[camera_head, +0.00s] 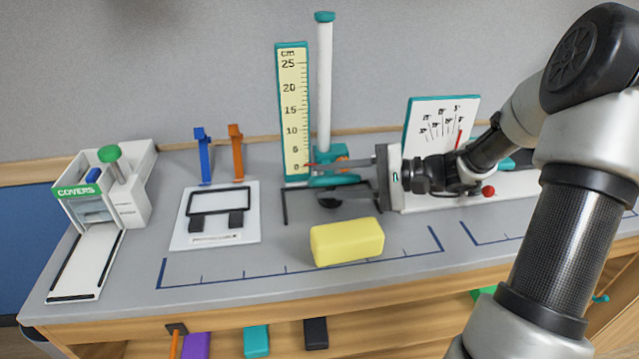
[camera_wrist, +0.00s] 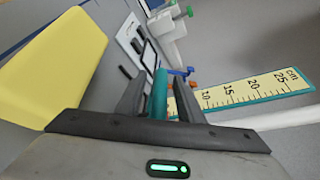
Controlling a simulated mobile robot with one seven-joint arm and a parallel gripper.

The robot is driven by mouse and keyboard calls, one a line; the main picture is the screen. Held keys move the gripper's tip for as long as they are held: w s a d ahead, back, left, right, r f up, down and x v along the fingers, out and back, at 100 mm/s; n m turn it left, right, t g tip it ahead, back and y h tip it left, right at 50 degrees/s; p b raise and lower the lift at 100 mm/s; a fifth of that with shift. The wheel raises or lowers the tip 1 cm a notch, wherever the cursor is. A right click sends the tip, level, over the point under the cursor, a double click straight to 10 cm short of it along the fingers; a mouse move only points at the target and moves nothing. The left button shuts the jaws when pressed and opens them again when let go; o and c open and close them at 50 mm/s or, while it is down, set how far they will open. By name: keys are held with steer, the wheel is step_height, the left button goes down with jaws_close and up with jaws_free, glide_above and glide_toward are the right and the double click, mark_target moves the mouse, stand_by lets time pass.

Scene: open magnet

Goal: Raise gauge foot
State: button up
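The height gauge has a white post (camera_head: 324,85) with a teal cap beside a yellow cm scale (camera_head: 292,110). Its teal foot (camera_head: 335,181) sits low on the post, near the scale's 0, with a red pointer at the scale. My gripper (camera_head: 340,180) reaches in from the right, one finger above and one below the foot. In the wrist view the teal foot (camera_wrist: 158,95) lies between my two grey fingers (camera_wrist: 159,88), with gaps visible on both sides. The scale (camera_wrist: 255,92) also shows there. The foot's underside is partly hidden by the lower finger.
A yellow block (camera_head: 346,241) lies on the bench in front of the gauge. A white plate with a black frame (camera_head: 215,216), blue and orange stands (camera_head: 203,157), and a covers dispenser (camera_head: 105,190) are left. A white dial board (camera_head: 440,122) stands behind my wrist.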

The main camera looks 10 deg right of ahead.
steer(key=shift+x, duration=1.15)
jaws_close()
step_height(320, 180, up, 22)
steer(key=p, duration=1.4)
steer(key=shift+w, duration=0.1)
jaws_free()
steer(key=v, duration=1.7)
steer(key=shift+d, duration=0.25)
